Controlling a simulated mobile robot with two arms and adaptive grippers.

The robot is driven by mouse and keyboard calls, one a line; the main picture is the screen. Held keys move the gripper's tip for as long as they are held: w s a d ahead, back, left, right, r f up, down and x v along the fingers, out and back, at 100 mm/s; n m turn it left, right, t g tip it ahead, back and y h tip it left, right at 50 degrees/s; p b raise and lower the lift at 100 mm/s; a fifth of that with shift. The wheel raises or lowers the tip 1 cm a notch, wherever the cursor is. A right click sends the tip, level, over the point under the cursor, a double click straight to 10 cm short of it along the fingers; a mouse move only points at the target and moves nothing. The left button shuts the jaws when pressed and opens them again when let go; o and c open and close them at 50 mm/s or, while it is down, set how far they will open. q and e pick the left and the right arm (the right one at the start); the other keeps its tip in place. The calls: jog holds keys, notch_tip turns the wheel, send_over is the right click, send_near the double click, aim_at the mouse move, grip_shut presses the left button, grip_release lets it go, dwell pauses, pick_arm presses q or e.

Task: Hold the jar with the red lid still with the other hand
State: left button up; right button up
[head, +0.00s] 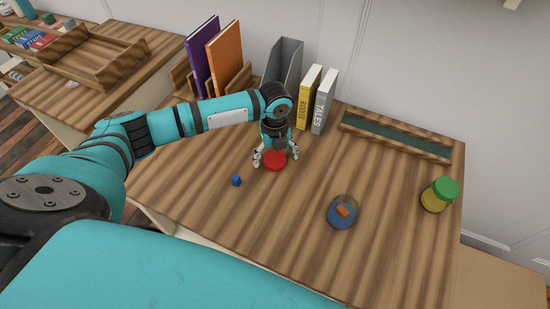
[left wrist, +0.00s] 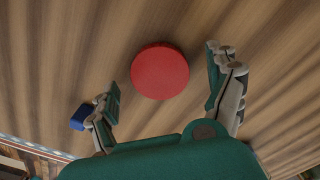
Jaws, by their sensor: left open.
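A round red lid (head: 274,161) is near the middle of the table; it also shows in the left wrist view (left wrist: 160,71). I see no jar body under it, and it looks low on the wood. My left gripper (head: 274,160) comes down from above and behind it. In the left wrist view the fingers (left wrist: 165,88) are spread apart, one on each side of the red lid, with visible gaps. The left gripper is open and holds nothing. My right gripper is not in view.
A small blue cube (head: 236,181) is left of the red lid. Books (head: 225,55), a grey file holder (head: 284,62) and a wooden tray (head: 395,143) line the back. The front middle is clear.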

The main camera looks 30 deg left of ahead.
pick_arm(q)
jog(key=shift+f, duration=0.3)
jog(key=c, duration=0.9)
jog(key=shift+r, duration=0.1)
jog(key=shift+r, duration=0.5)
notch_tip(320, 180, up, 2)
jog(key=shift+r, duration=0.1)
jog(key=s+d, duration=0.2)
jog(key=s, duration=0.3)
jog(key=s+d+r+b, duration=0.1)
jog(key=s+d, duration=0.1)
jog(key=s, duration=0.3)
jog(key=s+d, duration=0.2)
jog(key=s, duration=0.2)
jog(key=shift+s+d+r, duration=0.15)
jog(key=shift+s+r, duration=0.2)
jog(key=shift+s, duration=0.05)
